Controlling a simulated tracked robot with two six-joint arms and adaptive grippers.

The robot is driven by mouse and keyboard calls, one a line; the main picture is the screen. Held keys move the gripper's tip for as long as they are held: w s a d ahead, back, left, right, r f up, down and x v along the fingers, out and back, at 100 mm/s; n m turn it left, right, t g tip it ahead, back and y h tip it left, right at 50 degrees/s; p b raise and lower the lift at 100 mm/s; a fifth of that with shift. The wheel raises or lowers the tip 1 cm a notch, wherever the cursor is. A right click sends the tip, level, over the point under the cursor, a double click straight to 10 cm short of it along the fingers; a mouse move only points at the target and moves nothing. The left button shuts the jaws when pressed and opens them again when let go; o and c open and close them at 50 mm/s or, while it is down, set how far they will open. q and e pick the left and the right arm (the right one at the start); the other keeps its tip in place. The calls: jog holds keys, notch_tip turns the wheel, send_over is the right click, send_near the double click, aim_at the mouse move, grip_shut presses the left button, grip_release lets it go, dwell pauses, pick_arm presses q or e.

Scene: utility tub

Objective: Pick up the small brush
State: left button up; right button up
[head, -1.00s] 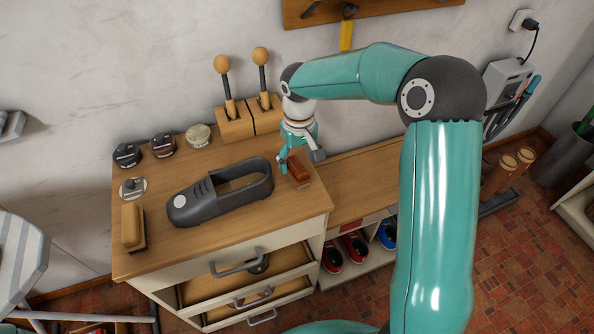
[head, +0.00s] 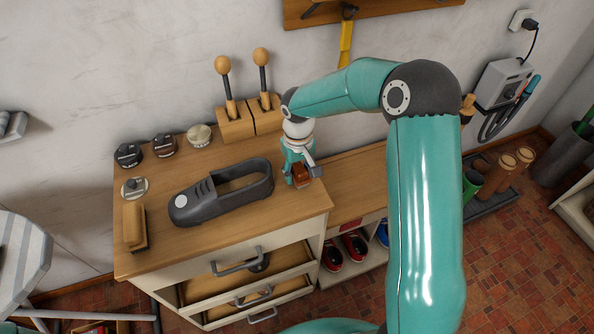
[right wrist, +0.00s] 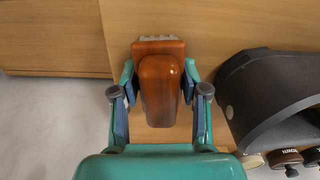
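The small brush (head: 301,178) is reddish-brown with a rounded handle and pale bristles. It is on the wooden cabinet top near its right edge. My right gripper (head: 299,172) is down at the brush and partly covers it in the head view. In the right wrist view the brush (right wrist: 160,90) lies between the two fingers (right wrist: 160,100), one on each side. The fingers are spread, with a gap visible at the left finger; contact on the right is hard to tell. My left gripper is not in view.
A grey shoe (head: 222,192) stands left of the brush on the cabinet top (head: 235,232). A larger light-wood brush (head: 133,226), several polish tins (head: 164,146) and a wooden block with two knobbed sticks (head: 236,124) are also there. Drawers below stand open.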

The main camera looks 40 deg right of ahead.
aim_at(298, 165)
jog(key=c, duration=0.4)
jog(key=shift+r, duration=0.1)
notch_tip(298, 165, up, 20)
jog(key=shift+f, duration=0.1)
dwell(0.4)
jog(key=o, duration=0.7)
jog(key=shift+c, duration=0.2)
jog(key=c, duration=0.5)
